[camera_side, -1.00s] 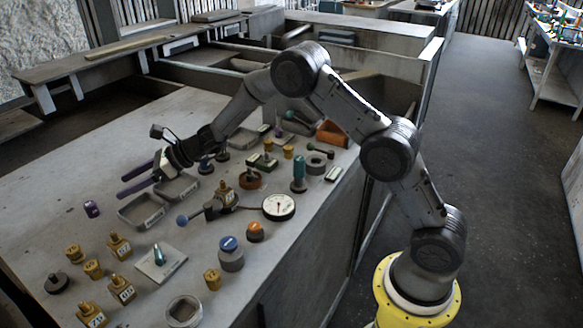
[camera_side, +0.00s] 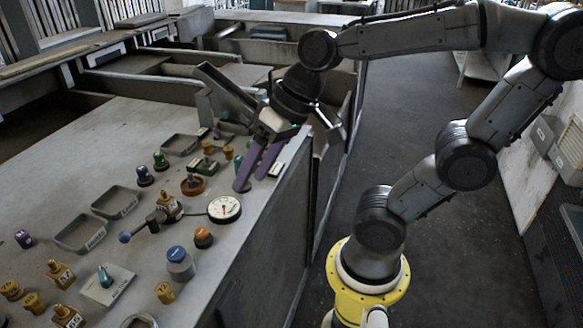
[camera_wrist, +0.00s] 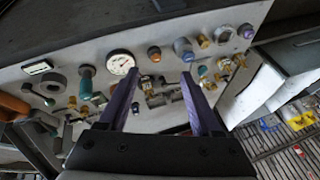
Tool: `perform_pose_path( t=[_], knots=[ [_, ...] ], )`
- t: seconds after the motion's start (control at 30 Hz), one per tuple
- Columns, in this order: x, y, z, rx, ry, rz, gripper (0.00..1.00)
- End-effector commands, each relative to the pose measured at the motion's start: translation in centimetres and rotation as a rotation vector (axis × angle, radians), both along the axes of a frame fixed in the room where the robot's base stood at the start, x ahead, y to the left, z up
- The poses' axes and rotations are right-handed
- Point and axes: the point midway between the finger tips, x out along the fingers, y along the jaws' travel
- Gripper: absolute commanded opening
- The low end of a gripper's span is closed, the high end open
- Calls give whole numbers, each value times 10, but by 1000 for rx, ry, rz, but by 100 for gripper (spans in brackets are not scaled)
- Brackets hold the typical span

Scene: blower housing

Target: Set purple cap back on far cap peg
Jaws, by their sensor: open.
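A small purple cap (camera_side: 24,239) stands at the far left of the bench in the side view, apart from my gripper. A purple cap also shows near the top right of the wrist view (camera_wrist: 247,31). My gripper (camera_side: 251,181) is open and empty, its two purple fingers pointing down over the bench's right edge. In the wrist view its fingers (camera_wrist: 160,75) frame brass fittings well below. A small purple piece (camera_side: 217,131) shows at the far end of the bench. I cannot tell which peg is the far cap peg.
A round dial gauge (camera_side: 224,209) lies near my gripper, with a blue-topped grey cylinder (camera_side: 180,264) and an orange-topped knob (camera_side: 203,238) nearer the camera. Shallow trays (camera_side: 82,235) and several brass fittings (camera_side: 60,272) fill the left.

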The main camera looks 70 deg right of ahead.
Motion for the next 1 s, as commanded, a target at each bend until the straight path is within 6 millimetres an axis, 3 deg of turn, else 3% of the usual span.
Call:
perform_pose_path(
  t=[0.1,0.3,1.0],
  knots=[
    [-33,-26,-8,-175,-54,94,66],
    [-54,-47,-16,-317,-82,163,66],
    [-54,-48,-16,-316,-81,147,71]
  ],
)
